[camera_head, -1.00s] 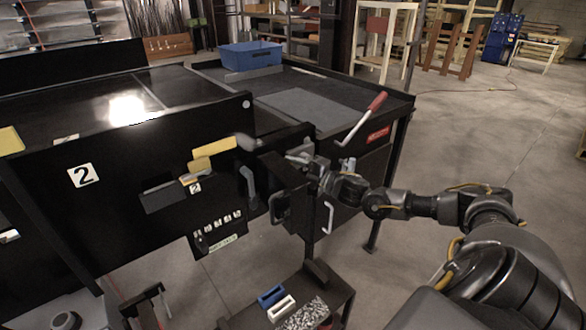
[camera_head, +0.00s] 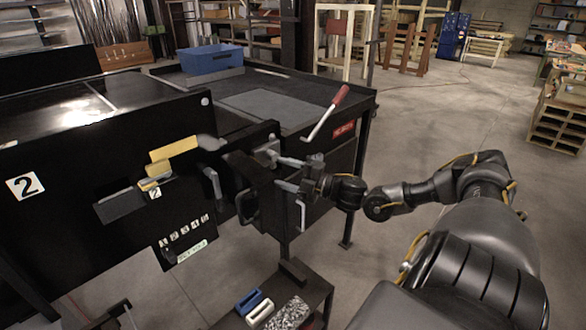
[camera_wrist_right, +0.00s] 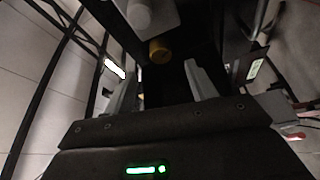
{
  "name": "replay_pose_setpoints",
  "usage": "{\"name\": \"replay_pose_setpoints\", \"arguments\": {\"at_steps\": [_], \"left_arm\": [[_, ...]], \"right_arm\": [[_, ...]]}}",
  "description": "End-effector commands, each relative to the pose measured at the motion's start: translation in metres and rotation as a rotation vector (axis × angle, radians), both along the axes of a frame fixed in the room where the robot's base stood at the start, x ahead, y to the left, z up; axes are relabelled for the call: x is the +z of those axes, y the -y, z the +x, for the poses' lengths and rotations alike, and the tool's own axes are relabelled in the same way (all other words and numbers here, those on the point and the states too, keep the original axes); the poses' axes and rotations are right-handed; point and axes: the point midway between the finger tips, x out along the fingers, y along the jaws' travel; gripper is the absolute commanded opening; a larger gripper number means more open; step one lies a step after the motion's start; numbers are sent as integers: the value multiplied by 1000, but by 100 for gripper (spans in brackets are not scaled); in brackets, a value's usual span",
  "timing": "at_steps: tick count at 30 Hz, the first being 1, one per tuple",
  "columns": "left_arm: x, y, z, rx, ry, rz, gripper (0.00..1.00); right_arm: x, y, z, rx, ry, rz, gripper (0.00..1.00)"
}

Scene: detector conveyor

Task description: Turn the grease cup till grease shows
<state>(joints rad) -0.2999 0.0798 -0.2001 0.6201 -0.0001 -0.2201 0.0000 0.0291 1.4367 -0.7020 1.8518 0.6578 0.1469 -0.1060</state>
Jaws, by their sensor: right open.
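A small brass-coloured round cap, which looks like the grease cup (camera_wrist_right: 159,51), shows in the right wrist view ahead of my right gripper (camera_wrist_right: 161,70). It sits on dark machinery just below a pale grey cylinder (camera_wrist_right: 140,14). The two fingers are apart, one to each side of the cap's line, with nothing between them. In the head view my right gripper (camera_head: 278,172) is beside the end of the black conveyor frame, its fingers pointing left. I cannot make out the cup in the head view, and no grease can be seen. My left gripper is not in view.
A red-handled lever (camera_head: 327,112) rises from the conveyor end, behind the gripper. A pale grab handle (camera_head: 301,216) hangs below it. A low black stand (camera_head: 318,288) holds blue, white and speckled items. A blue bin (camera_head: 212,59) sits on the conveyor.

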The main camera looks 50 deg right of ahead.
Motion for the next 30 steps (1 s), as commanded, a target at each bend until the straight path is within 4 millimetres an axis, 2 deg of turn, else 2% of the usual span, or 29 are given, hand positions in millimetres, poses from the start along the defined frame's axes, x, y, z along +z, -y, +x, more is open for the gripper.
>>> {"name": "replay_pose_setpoints", "arguments": {"at_steps": [3,9,27,30], "left_arm": [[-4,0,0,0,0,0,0],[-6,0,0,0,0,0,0],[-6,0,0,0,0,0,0],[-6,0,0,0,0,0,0]], "right_arm": [[-4,6,-15,0,-5,-3,56],[-2,9,-25,0,-1,0,56],[-2,10,-25,-3,-2,3,56],[-13,19,-22,-32,-43,-7,56]]}}
